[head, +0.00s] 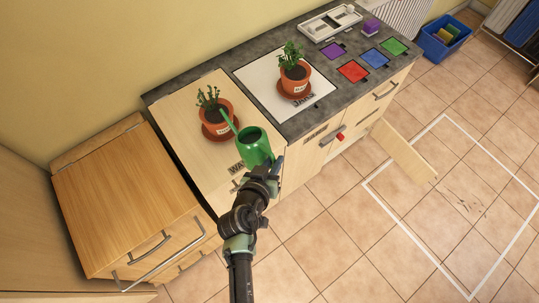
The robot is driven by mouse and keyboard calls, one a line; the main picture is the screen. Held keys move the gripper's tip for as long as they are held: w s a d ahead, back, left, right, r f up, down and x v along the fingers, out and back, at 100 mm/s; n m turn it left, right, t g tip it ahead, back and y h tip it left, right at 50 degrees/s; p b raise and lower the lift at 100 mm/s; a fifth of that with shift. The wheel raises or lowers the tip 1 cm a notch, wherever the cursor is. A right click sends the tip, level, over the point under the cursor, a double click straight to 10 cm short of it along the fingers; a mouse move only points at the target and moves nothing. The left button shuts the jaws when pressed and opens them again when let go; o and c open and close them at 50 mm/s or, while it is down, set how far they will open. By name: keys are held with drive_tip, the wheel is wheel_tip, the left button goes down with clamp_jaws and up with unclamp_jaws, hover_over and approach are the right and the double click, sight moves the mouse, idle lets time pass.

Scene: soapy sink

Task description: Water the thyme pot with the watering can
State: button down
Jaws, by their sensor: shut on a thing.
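My gripper (266,170) is shut on the green watering can (256,152) at its near right side. The can's spout points up and left, and its tip overlaps the left plant pot in the picture. I cannot tell how far above the pot the tip is, and no water shows. The left pot (212,122) is terracotta with a sparse plant and stands on a saucer on a pale wooden board. A second terracotta pot (294,78) with a bushier plant stands on a white board. Both pots have small labels that are too small to read.
The dark counter (330,112) carries a white tray (330,22), a purple block (371,27) and coloured squares at its right. A cabinet door (402,150) stands open. A wooden drawer unit (125,195) is at the left.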

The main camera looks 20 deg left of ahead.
drive_tip(key=s+d+r+p, duration=0.2)
drive_tip(key=d, duration=0.1)
drive_tip(key=shift+d+r, duration=0.1)
drive_tip(key=shift+d, duration=0.1)
idle(0.3)
wheel_tip(320, 180, down, 7)
drive_tip(key=m+t+y+b, duration=0.1)
drive_tip(key=b, duration=1)
drive_tip(key=shift+w+a+m+t+y+b, duration=0.15)
drive_tip(key=shift+a+m+t+y+b, duration=0.15)
drive_tip(key=shift+a+m+t, duration=0.1)
drive_tip(key=shift+r, duration=0.1)
